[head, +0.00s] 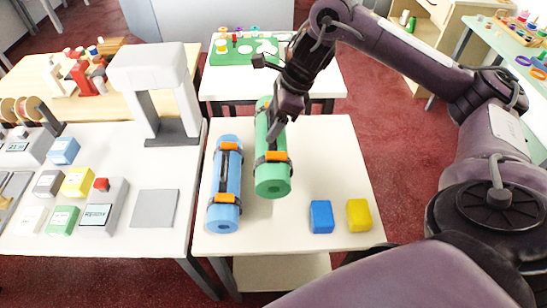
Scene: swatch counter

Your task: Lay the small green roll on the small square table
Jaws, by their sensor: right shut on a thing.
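The green roll (272,178) has black end bands and an orange clip, and is over the middle white table (340,165), to the right of a similar blue roll (225,185). My right gripper (276,128) reaches down from above and is shut on the green roll near its middle. The gripper hides part of the roll's upper side. I cannot tell whether the roll touches the tabletop. Another white table (330,85) stands behind, with a green mat on it. I cannot tell which table is the small square one. My left gripper is not in view.
A blue block (321,217) and a yellow block (359,215) sit at the middle table's front right. A white arch-shaped device (150,60) and several small boxes stand on the left counter. The back table's green mat (235,57) carries small items.

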